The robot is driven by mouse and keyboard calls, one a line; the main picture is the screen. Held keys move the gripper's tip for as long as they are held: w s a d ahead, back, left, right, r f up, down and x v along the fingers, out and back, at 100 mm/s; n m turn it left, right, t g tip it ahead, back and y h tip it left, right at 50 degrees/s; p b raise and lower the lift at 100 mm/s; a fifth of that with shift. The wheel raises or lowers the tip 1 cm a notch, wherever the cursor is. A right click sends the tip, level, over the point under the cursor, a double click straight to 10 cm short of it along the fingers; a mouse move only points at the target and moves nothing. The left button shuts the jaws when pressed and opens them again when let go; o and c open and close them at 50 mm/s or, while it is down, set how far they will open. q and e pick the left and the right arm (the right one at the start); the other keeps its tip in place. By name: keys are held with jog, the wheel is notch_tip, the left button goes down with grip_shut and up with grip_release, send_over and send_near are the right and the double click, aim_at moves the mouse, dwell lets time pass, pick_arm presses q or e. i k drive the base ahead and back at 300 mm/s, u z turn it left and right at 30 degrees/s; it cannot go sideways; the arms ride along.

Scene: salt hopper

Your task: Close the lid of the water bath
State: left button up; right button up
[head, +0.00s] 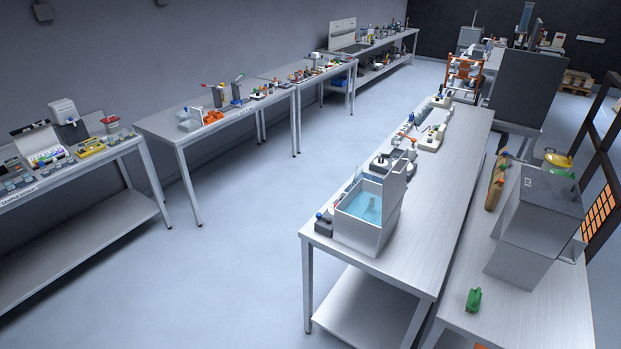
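The water bath (365,236) is a light grey box near the front end of the long middle table. It is open at the top and blue water shows inside. Its lid (396,184) appears to stand raised at the bath's right rear edge, tilted up from the rim. Neither of my grippers is in the head view.
The middle table (446,185) carries several small instruments behind the bath, and its right side is bare. A grey hopper-like box (530,230) and a green object (473,300) stand on the right table. Benches (215,118) line the left wall. The floor (225,240) between is clear.

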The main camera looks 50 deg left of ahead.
aim_at(394, 184)
jog(key=u, duration=1.05)
jog(key=i, duration=1.65)
jog(key=u, duration=0.45)
jog(key=k, duration=0.4)
jog(key=u, duration=0.65)
jog(key=k, duration=0.8)
jog(key=z, duration=0.45)
